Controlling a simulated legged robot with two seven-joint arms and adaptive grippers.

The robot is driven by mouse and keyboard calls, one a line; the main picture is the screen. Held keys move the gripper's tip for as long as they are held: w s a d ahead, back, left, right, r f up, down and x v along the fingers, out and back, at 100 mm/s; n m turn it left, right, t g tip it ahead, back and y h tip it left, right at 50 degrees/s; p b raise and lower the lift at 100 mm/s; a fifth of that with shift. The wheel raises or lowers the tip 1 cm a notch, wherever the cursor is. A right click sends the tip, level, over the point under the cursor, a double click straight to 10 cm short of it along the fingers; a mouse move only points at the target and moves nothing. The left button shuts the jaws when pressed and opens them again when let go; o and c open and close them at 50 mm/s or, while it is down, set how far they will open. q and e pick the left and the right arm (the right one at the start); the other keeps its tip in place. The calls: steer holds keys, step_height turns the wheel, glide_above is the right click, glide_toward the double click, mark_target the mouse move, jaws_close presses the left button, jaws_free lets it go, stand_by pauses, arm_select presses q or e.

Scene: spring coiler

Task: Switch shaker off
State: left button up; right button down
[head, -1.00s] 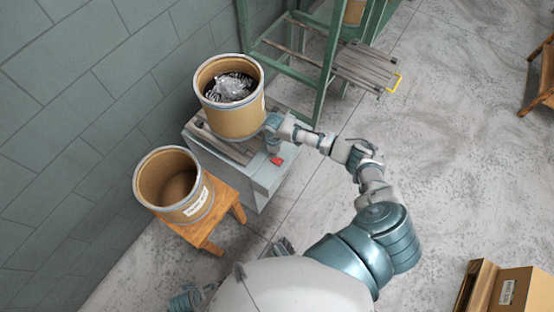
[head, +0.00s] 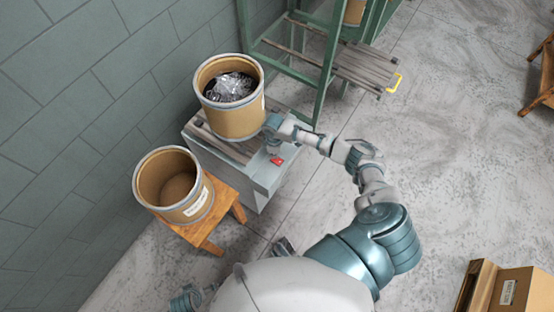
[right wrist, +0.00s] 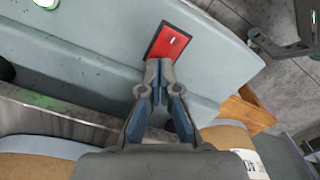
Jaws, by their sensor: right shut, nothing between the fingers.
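The shaker (head: 262,185) is a grey box-like machine by the wall, with a cardboard drum (head: 236,120) upright on its top. Shiny metal pieces (head: 231,87) lie inside the drum. In the head view the gripper (head: 271,146) is beside the drum. My left gripper (head: 283,247) shows only partly by my body.
A second cardboard drum (head: 180,211) stands on a wooden stool (head: 228,197) at left. A green rack (head: 330,75) stands behind the shaker. A cardboard box (head: 515,290) is at lower right. Open floor lies to the right.

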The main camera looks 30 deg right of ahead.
arm_select(q)
steer(key=shift+s+f+b, duration=0.1)
steer(key=shift+f+b, duration=0.25)
steer(key=shift+f, duration=0.05)
arm_select(e)
steer(key=shift+f, duration=0.8)
steer(key=shift+r+p, duration=0.5)
steer(key=shift+r, duration=0.05)
steer(key=shift+r+p, duration=0.65)
steer(key=shift+r, duration=0.05)
steer(key=shift+r+p, duration=2.3)
steer(key=shift+p, duration=0.05)
arm_select(q)
steer(key=s+f, duration=0.6)
steer(key=f, duration=0.7)
steer(key=shift+a+g, duration=0.3)
steer(key=shift+a, duration=0.15)
